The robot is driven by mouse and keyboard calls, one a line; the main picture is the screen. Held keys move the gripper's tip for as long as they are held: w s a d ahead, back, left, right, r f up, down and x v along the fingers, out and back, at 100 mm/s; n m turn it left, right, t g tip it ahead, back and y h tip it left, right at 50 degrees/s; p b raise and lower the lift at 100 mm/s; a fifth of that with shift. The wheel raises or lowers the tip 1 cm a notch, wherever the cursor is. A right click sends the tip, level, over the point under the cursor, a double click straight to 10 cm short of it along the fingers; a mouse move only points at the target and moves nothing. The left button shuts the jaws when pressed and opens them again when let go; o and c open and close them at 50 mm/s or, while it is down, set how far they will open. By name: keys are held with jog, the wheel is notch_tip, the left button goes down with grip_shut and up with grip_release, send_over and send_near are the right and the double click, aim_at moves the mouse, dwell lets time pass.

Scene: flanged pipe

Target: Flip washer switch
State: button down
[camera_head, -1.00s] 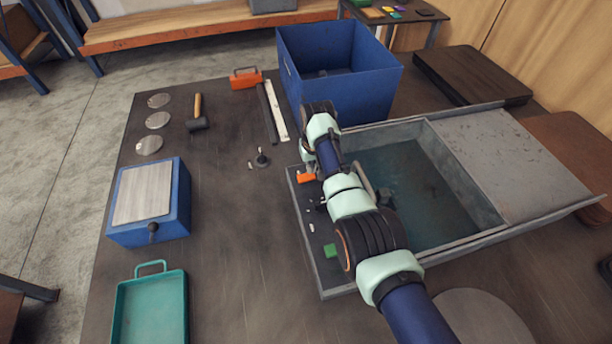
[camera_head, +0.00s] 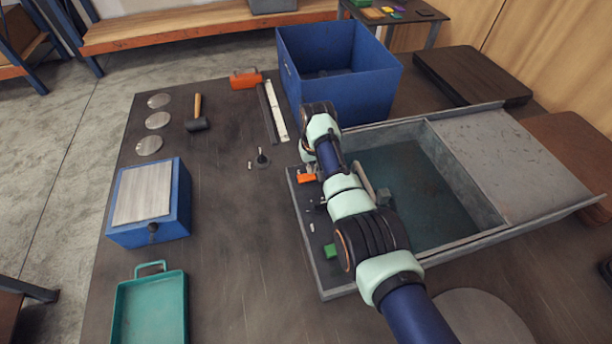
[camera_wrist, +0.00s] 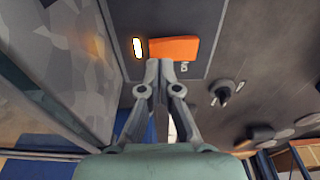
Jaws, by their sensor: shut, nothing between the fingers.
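The washer is a grey metal tank (camera_head: 465,240) with a control panel along its left side. An orange switch (camera_head: 306,178) sits at the panel's far end, partly beside my arm. In the wrist view the orange switch (camera_wrist: 175,48) is large, just beyond my fingertips, with a glowing white light (camera_wrist: 137,48) beside it. My gripper (camera_wrist: 159,64) is shut and empty, its tips overlapping the switch's near edge. I cannot tell whether they touch it. In the head view the fingers are hidden by my arm.
A blue bin (camera_head: 350,95) stands just behind the tank. A small black knob-like part (camera_head: 262,160) is on the table left of the panel. A green button (camera_head: 330,251) is at the panel's near end. A blue box (camera_head: 182,205) and hammer (camera_head: 197,124) are farther left.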

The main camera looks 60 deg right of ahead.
aim_at(311, 176)
jog(key=shift+f+b, duration=0.75)
jog(key=shift+f, duration=0.35)
dwell(0.3)
jog(key=shift+r, duration=0.15)
notch_tip(311, 176, up, 7)
jog(key=p, duration=0.7)
dwell(0.3)
